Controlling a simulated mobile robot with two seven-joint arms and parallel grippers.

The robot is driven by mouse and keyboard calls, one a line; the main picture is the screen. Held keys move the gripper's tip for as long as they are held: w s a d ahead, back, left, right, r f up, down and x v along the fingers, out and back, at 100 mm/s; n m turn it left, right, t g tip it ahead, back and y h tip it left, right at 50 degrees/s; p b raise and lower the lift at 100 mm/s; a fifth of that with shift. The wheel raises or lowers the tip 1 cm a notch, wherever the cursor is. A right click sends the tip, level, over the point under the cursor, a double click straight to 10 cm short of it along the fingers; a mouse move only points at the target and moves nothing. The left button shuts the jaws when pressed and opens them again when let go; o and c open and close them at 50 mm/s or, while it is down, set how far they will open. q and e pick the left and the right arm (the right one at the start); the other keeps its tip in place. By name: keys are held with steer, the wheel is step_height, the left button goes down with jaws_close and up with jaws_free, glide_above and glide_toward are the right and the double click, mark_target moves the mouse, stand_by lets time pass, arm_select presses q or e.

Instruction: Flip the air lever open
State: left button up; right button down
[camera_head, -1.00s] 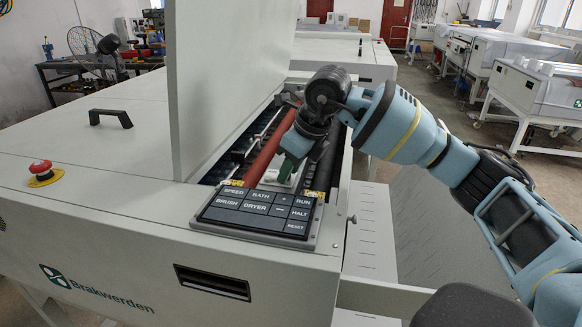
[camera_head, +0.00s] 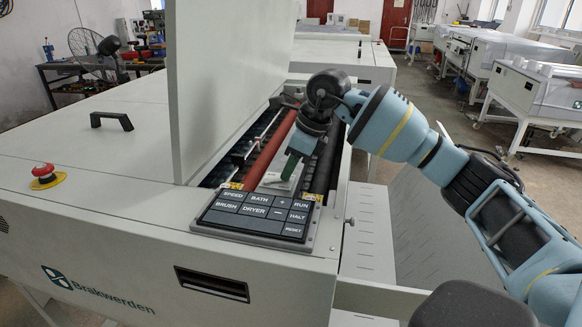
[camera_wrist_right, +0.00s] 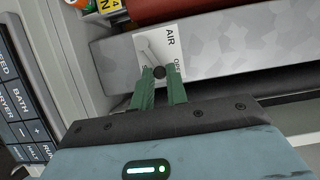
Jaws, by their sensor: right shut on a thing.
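In the head view, the right gripper (camera_head: 290,169) reaches down into the bay from the right, and the lever itself is too small to make out there. My left gripper is not in view.
The keypad (camera_head: 257,213) sits just in front of the gripper. A red roller (camera_head: 267,152) runs along the bay beside it. The raised lid (camera_head: 225,80) stands to the left. A red stop button (camera_head: 43,170) is on the far left. Floor is open at right.

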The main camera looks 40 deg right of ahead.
steer(key=w+n, duration=0.1)
steer(key=n+g+y, duration=0.1)
steer(key=n, duration=0.1)
steer(key=shift+w+d+n, duration=0.3)
steer(key=shift+w, duration=0.05)
steer(key=shift+w+n+g, duration=0.35)
steer(key=shift+w+n, duration=0.05)
steer(key=shift+n, duration=0.5)
steer(key=shift+w+n+g, duration=0.35)
steer(key=shift+n, duration=0.55)
steer(key=c, duration=1.4)
jaws_free()
steer(key=shift+w, duration=0.1)
steer(key=shift+b+v, duration=0.4)
steer(key=shift+v, duration=3.55)
steer(key=shift+d+f, duration=0.1)
steer(key=shift+d, duration=0.05)
